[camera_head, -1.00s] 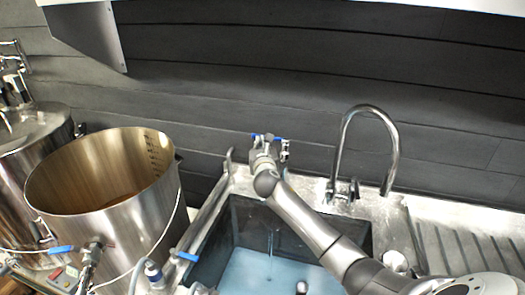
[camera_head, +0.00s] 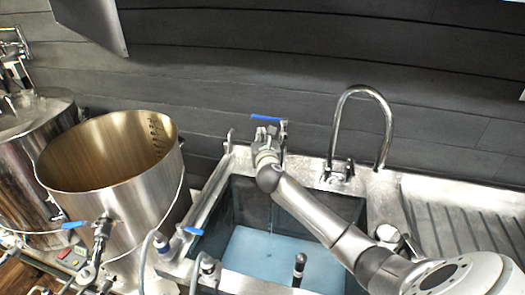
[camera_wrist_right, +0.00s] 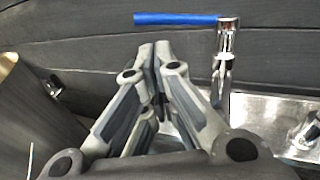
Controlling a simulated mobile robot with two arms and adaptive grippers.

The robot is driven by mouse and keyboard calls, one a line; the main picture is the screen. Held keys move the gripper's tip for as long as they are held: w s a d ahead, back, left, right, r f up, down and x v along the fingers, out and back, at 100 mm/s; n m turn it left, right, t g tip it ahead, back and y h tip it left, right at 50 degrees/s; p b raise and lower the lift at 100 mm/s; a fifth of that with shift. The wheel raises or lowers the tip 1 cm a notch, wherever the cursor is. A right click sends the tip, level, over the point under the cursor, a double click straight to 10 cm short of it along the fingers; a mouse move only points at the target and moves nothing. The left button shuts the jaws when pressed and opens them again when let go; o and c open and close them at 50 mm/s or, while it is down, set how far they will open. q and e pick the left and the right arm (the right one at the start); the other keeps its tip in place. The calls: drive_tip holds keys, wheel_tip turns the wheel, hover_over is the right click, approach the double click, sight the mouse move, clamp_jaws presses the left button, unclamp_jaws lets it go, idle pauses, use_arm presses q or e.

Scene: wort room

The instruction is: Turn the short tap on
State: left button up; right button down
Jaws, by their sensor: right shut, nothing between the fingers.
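The short tap (camera_head: 283,137) is a small chrome tap at the back left of the sink, with a blue lever (camera_head: 267,118) pointing left from its top. The wrist view shows its chrome body (camera_wrist_right: 227,62) and the blue lever (camera_wrist_right: 176,19) to the upper right of the fingertips. My right gripper (camera_head: 265,134) is just in front of the tap, below the lever in the picture. Its fingers (camera_wrist_right: 155,52) are together and empty. They appear apart from the lever, with a gap in the wrist view. My left gripper is not in view.
A tall curved faucet (camera_head: 385,125) stands right of the tap. The sink basin (camera_head: 215,225) holds blue-tinted water (camera_head: 250,262). A ribbed drainboard (camera_head: 470,225) is at right.

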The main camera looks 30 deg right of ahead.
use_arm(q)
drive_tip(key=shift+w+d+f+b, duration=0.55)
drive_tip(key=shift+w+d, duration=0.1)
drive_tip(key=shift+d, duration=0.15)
use_arm(e)
drive_tip(key=v, duration=0.7)
drive_tip(key=shift+a, duration=0.15)
drive_tip(key=shift+s, duration=0.15)
